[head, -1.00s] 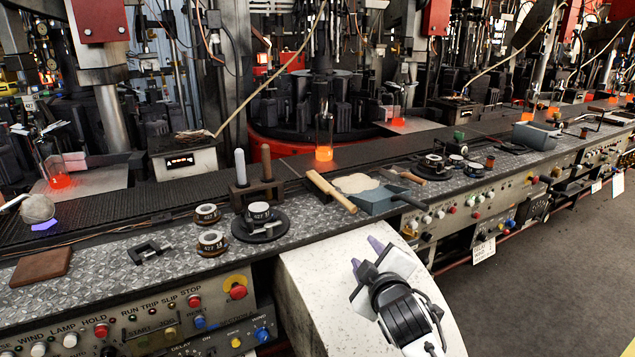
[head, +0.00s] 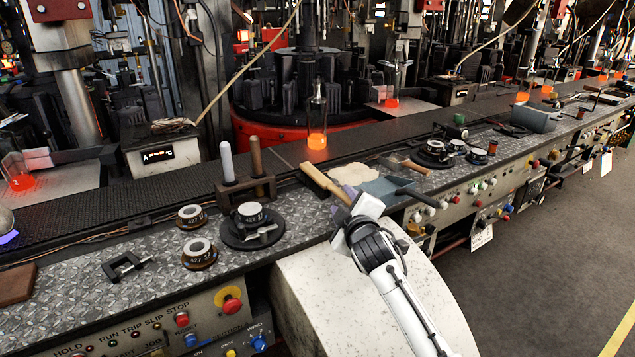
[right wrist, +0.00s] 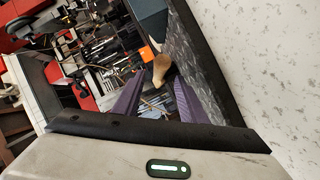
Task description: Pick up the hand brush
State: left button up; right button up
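The hand brush (head: 321,181) is a long, pale wooden piece lying aslant at the front of the bench, beside the blue-grey dustpan (head: 378,189). My right gripper (head: 343,198) is at the brush's near end and partly covers it in the head view. In the right wrist view the purple fingers (right wrist: 157,93) are spread apart with nothing gripped between them. The brush's rounded wooden end (right wrist: 159,62) shows just beyond the fingertips, near the gap. My left gripper is out of view.
A wooden rack with upright rods (head: 245,189) and a round black stand (head: 254,232) are left of the brush. A glowing bottle (head: 317,125) stands on the conveyor. A white curved chute (head: 335,295) lies below the gripper.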

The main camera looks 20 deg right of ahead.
aim_at(342, 196)
jog(key=shift+x, duration=1.2)
jog(key=shift+w+d, duration=0.3)
jog(key=shift+w, duration=0.05)
grip_shut()
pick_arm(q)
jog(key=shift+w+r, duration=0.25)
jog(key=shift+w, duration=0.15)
